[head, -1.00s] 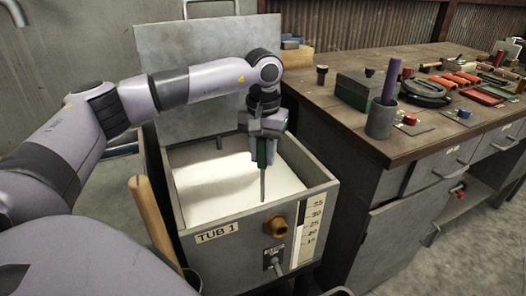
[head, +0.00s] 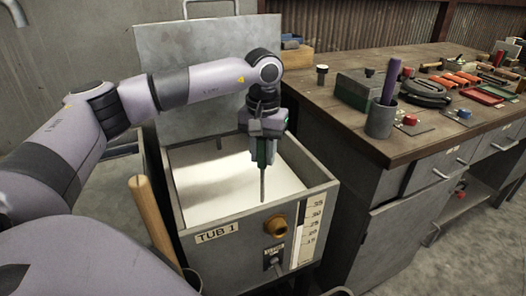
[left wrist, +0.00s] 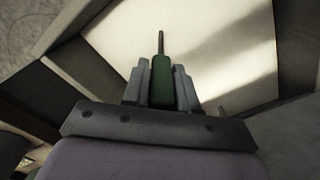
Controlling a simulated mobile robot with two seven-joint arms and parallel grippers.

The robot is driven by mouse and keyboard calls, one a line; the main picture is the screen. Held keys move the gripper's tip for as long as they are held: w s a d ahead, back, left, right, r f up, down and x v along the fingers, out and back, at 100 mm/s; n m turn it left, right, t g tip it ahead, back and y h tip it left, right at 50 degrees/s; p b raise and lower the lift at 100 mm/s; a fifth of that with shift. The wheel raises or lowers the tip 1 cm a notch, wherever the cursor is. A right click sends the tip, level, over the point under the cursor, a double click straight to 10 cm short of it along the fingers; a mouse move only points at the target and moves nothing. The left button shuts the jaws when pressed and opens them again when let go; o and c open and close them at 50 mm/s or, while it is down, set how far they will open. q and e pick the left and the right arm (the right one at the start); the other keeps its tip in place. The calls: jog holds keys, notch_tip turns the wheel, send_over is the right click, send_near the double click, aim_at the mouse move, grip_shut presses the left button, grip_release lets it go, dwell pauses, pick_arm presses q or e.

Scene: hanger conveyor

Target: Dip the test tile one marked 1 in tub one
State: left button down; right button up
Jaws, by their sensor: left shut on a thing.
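My left gripper (head: 262,160) is shut on a green piece (left wrist: 159,85) with a narrow grey part (left wrist: 160,43) at its far end. In the head view the grey part (head: 263,185) hangs straight down over tub 1 (head: 330,188), near its front wall. I see no number on the held piece, so I cannot tell whether it is the tile marked 1. Tub 1 is an open grey box with a white liquid surface (head: 215,190) inside. I cannot tell whether the grey tip touches the liquid. My right gripper is out of view.
The tub's raised lid (head: 195,70) stands behind it. A brown tap fitting (head: 276,226) and a numbered scale (head: 313,215) are on its front. A wooden handle (head: 153,220) leans at its left. A cluttered workbench (head: 425,135) stands close on the right.

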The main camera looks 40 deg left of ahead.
aim_at(263, 139)
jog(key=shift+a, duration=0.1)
pick_arm(q)
notch_tip(263, 139, up, 3)
jog(key=shift+f+p, duration=0.2)
jog(key=shift+p, duration=0.85)
jog(key=shift+r+p, duration=0.3)
jog(key=shift+r, duration=0.05)
jog(key=shift+r+p, duration=0.65)
jog(key=shift+r, duration=0.2)
notch_tip(263, 139, up, 2)
jog(key=shift+r+p, duration=0.15)
jog(key=shift+p, duration=0.8)
notch_tip(263, 139, up, 9)
jog(key=p, duration=0.6)
jog(key=shift+p, duration=0.4)
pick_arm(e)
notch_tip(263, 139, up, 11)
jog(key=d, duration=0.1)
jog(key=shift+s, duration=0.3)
pick_arm(q)
jog(key=shift+f, duration=0.2)
dwell(1.9)
